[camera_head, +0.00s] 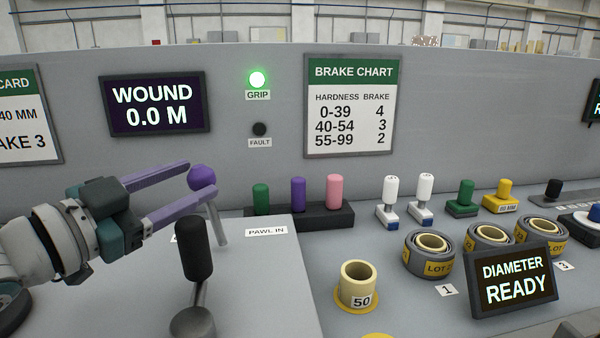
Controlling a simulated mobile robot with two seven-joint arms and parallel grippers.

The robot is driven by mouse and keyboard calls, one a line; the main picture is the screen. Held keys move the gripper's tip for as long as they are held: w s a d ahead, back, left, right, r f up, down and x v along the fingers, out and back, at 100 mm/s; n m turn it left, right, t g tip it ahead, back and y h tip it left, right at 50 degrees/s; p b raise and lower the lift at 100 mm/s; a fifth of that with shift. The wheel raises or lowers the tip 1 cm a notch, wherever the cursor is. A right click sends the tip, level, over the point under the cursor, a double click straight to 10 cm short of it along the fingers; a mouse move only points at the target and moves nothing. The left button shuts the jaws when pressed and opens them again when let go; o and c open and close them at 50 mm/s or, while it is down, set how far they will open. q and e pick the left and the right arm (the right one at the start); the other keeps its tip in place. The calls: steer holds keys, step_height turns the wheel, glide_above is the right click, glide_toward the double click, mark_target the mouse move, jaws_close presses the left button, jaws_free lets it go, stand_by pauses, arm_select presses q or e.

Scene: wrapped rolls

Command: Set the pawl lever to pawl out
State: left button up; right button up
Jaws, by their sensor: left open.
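The pawl lever has a purple ball knob (202,177) on a grey stem (219,225). Its stem leans a little left at the top and rises beside the PAWL IN label (266,232). Another label left of the stem is mostly hidden by a black-handled lever and cannot be read. My left gripper (199,180) comes in from the left with its two purple fingers open. The knob shows between the fingertips; I cannot tell whether they touch it. My right gripper is not in view.
The black-handled lever (195,248) stands in front, close to my left gripper. Green, purple and pink pegs stand in a dark rack (330,216) to the right. A roll marked 50 (357,284), several LOT rolls and a DIAMETER READY screen (513,280) are farther right. The GRIP lamp (257,79) glows green.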

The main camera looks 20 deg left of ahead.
arm_select(q)
steer(key=shift+w+d, duration=0.15)
steer(key=shift+w, duration=0.6)
steer(key=shift+w+d, duration=0.15)
steer(key=shift+w, duration=0.6)
jaws_close()
stand_by(0.4)
